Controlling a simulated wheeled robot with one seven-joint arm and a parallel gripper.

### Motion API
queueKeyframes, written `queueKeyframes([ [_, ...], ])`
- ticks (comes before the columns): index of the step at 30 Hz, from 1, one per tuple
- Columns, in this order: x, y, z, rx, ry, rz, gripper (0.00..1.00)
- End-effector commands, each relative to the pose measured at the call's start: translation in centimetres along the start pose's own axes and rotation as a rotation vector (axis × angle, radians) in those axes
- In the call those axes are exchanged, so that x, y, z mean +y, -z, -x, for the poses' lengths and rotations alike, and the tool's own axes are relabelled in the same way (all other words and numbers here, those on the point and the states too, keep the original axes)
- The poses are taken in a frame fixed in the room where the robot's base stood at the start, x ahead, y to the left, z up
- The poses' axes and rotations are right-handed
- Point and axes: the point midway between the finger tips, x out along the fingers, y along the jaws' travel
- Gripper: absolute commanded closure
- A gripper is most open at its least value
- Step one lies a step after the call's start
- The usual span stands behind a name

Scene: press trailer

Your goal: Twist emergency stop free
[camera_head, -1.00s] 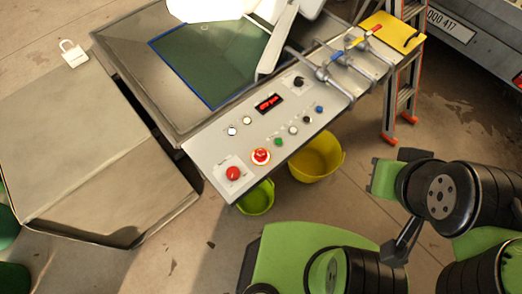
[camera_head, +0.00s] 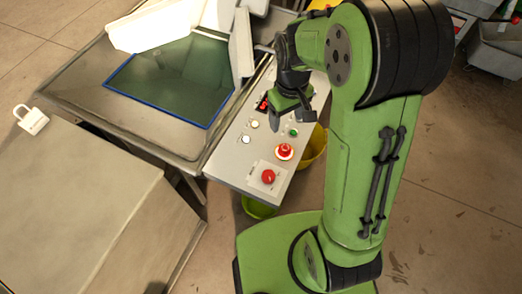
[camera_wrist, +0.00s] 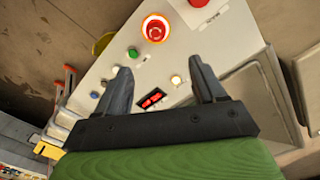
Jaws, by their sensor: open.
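Two red mushroom buttons sit at the near end of the grey control panel (camera_head: 228,165). One red button with a pale, yellowish ring (camera_head: 284,151) shows in the wrist view at the top centre (camera_wrist: 155,28). The other red button, on a white plate (camera_head: 268,176), shows in the wrist view cut by the top edge (camera_wrist: 199,3). I cannot tell which is the emergency stop. My gripper (camera_wrist: 160,67) is open and empty, pointing down over the panel. In the head view my gripper (camera_head: 290,116) is beyond both red buttons, apart from them.
A green button (camera_wrist: 133,52), a lit white button (camera_wrist: 176,80) and a red display (camera_wrist: 152,98) lie near my fingers. A blue-edged screen frame (camera_head: 125,92) adjoins the panel. A yellow bucket (camera_head: 315,148) stands below. A white padlock (camera_head: 31,119) lies left.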

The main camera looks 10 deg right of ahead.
Motion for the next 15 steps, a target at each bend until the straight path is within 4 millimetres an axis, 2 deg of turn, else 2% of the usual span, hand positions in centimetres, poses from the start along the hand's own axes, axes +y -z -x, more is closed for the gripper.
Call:
queueKeyframes([
  [5,0.0,-0.1,-3.0,-0.005,0.001,-0.002,0.31],
  [15,0.0,-0.2,-11.8,-0.006,0.001,-0.002,0.31],
])
